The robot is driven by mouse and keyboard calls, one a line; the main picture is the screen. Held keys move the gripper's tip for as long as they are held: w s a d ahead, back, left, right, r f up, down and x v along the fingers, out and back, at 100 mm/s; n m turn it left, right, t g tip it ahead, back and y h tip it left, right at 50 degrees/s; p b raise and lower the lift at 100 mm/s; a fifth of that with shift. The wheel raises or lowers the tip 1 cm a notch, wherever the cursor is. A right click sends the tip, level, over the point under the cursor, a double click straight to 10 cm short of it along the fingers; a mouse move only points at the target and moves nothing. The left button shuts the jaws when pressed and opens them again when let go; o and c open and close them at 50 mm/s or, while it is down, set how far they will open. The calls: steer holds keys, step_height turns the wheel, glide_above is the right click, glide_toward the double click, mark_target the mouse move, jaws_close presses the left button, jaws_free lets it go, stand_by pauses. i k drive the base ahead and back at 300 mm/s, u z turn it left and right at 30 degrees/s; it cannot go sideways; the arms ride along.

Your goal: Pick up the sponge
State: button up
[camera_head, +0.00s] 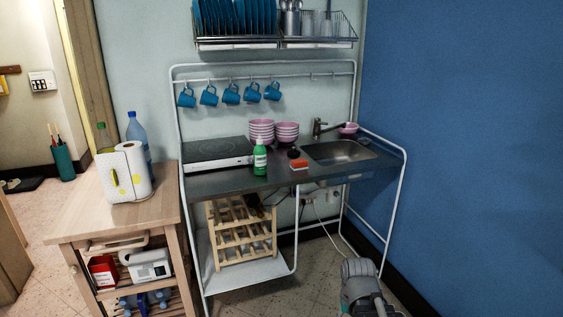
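The sponge (299,164) looks like a small red-orange block with a paler lower edge. It lies on the dark counter (228,177) near its front edge, left of the sink and right of a green soap bottle. A small dark round thing (294,153) sits just behind it. My arm shows at the bottom right of the view, low in front of the counter and well apart from the sponge. My gripper's fingertips cannot be made out, so its opening is unclear.
The green soap bottle (260,158) stands close left of the sponge. Pink bowls (262,131) are stacked behind. The sink (338,151) with a tap (318,128) is at right. A white frame leg (397,215) rises at the right, before a blue wall. A wooden cart (110,222) stands left.

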mark_target(297, 164)
steer(key=u, duration=0.35)
steer(key=i, duration=1.4)
steer(key=z, duration=0.2)
